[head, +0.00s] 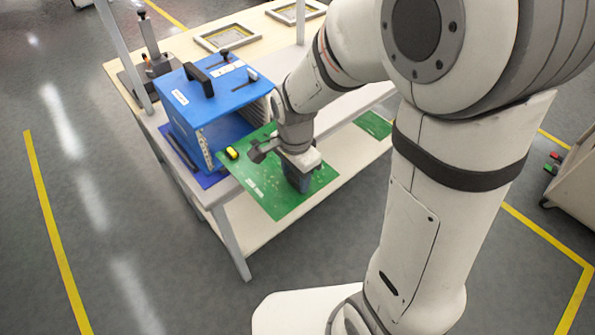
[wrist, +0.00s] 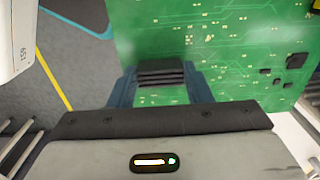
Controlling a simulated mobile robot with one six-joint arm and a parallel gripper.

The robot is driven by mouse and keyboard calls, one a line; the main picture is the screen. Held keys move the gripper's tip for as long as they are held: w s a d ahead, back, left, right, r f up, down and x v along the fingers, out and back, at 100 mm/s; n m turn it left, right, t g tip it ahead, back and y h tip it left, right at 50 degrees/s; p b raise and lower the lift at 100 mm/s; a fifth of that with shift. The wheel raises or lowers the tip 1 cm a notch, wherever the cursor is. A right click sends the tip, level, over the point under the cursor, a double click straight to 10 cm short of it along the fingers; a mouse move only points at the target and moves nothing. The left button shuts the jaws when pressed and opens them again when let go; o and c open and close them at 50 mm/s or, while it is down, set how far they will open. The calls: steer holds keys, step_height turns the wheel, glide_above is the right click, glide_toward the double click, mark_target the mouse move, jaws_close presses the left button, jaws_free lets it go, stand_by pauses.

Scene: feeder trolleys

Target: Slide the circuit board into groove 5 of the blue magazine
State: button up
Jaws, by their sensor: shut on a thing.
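The green circuit board (head: 264,194) is held out flat in front of the blue magazine (head: 212,90). The board's far edge is at the magazine's open front; I cannot tell whether it sits in a groove. A yellow part (head: 232,153) is on the board near that edge. My gripper (head: 298,178) is shut on the board's near side. In the wrist view, the dark jaw (wrist: 160,76) lies over the board (wrist: 215,45), whose surface fills the top right. The magazine has a black handle on top and pale slotted side walls. Groove numbers are too small to read.
The magazine stands on a pale bench (head: 155,118) with a blue mat (head: 207,179) under it. A dark fixture (head: 150,65) stands behind it at left. Framed trays (head: 225,37) lie at the back. Another green board (head: 373,125) lies on the lower shelf.

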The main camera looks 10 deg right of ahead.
steer(key=shift+w+a, duration=0.45)
steer(key=shift+w, duration=0.2)
steer(key=shift+w+a, duration=0.4)
steer(key=shift+w, duration=0.25)
steer(key=shift+a, duration=0.1)
steer(key=shift+w+a, duration=0.6)
steer(key=shift+w, duration=0.3)
steer(key=shift+w+a, duration=0.6)
steer(key=shift+w, duration=0.3)
steer(key=shift+w+a+p, duration=0.2)
steer(key=shift+w+a, duration=0.3)
steer(key=shift+w, duration=0.25)
steer(key=shift+w+a+p, duration=0.2)
steer(key=shift+w+a, duration=0.25)
steer(key=shift+w, duration=0.25)
steer(key=shift+w, duration=0.1)
steer(key=shift+w+a, duration=1)
steer(key=shift+w, duration=0.3)
steer(key=shift+p, duration=0.3)
steer(key=shift+w+a+p, duration=0.15)
steer(key=shift+w+a, duration=0.35)
steer(key=shift+w, duration=0.2)
steer(key=shift+w+a+p, duration=0.15)
steer(key=shift+w+a, duration=0.3)
steer(key=shift+w, duration=0.25)
